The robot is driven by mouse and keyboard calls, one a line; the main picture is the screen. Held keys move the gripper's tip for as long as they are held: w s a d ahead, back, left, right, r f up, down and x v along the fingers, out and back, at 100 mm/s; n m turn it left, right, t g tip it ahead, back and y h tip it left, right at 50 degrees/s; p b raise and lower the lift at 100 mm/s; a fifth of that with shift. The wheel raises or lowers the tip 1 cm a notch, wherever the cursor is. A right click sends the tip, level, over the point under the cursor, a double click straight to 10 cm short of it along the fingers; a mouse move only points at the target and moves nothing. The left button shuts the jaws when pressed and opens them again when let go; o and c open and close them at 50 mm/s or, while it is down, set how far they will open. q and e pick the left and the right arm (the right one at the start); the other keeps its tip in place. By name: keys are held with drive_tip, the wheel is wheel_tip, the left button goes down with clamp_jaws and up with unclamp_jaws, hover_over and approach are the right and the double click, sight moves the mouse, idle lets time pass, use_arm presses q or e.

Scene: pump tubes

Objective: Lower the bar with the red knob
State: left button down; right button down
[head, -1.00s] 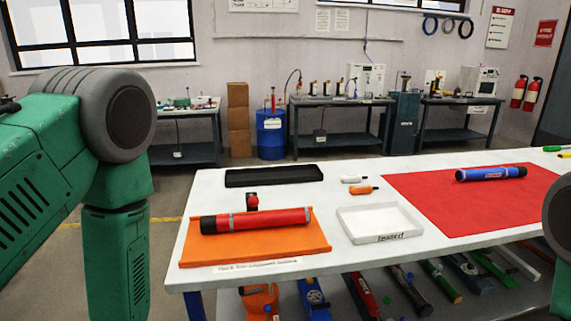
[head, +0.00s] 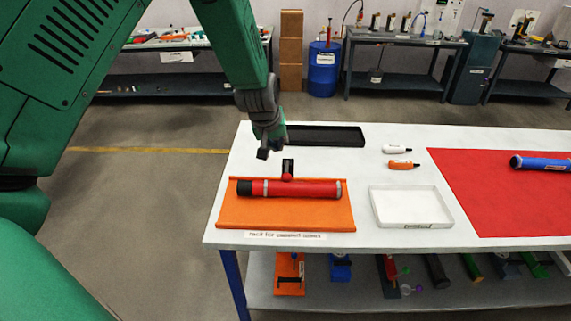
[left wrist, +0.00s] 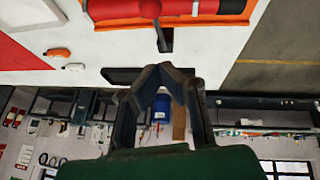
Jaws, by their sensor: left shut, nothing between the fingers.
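In the left wrist view the bar (left wrist: 165,42) shows beyond the fingers, below the red tube (left wrist: 190,9). My left gripper (head: 263,153) is shut and empty, pointing down above the table, just left of the bar and apart from it in the head view. Its fingertips meet in the left wrist view (left wrist: 158,68). My right gripper is not in view.
The orange mat (head: 285,222) lies on the white table (head: 400,238). A black tray (head: 325,136) lies behind, a white tray (head: 410,207) to the right.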

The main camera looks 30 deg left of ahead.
use_arm(q)
approach(287, 171)
drive_tip(key=w+f, duration=0.1)
drive_tip(key=shift+s+f+p, duration=0.2)
drive_tip(key=shift+f+p, duration=0.4)
drive_tip(key=shift+f, duration=0.35)
drive_tip(key=shift+s+d+f, duration=0.1)
drive_tip(key=shift+d+f, duration=0.05)
drive_tip(key=shift+f, duration=0.4)
wheel_tip(287, 171, down, 7)
drive_tip(key=s+d+t+b, duration=0.1)
drive_tip(key=s+b, duration=0.1)
drive_tip(key=b, duration=0.2)
drive_tip(key=shift+s+d+r+y, duration=0.25)
drive_tip(key=shift+y, duration=0.15)
